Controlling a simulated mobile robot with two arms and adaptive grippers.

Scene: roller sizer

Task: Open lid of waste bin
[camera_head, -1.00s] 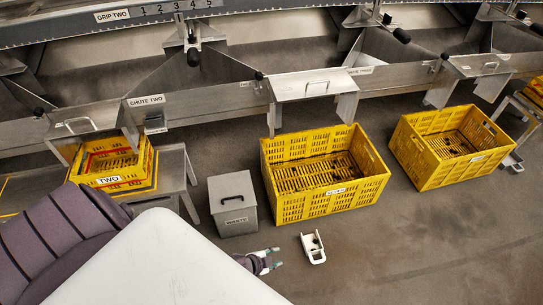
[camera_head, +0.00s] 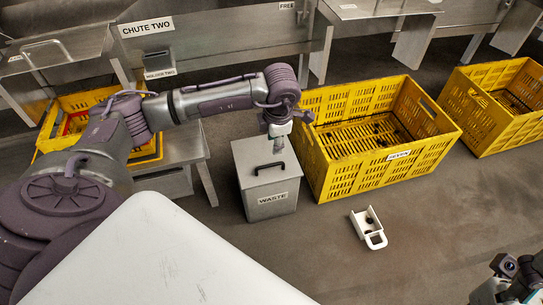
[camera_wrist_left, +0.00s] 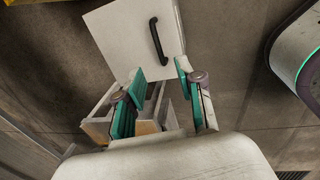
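My left gripper (camera_head: 277,147) is over the lid's far part, pointing down, behind the handle in that view. In the left wrist view the pale lid (camera_wrist_left: 115,35) and black handle (camera_wrist_left: 157,40) lie beyond the left gripper (camera_wrist_left: 160,78), whose teal fingers are apart with no handle between them. My right gripper (camera_head: 507,285) is cut off at the lower right.
A large yellow crate (camera_head: 330,180) stands close to the bin's right, another (camera_head: 470,115) farther right. A white scoop-like item (camera_head: 369,228) lies on the floor. A metal stand (camera_head: 187,152) with a yellow crate (camera_head: 143,165) is to the left. Chutes run along the back.

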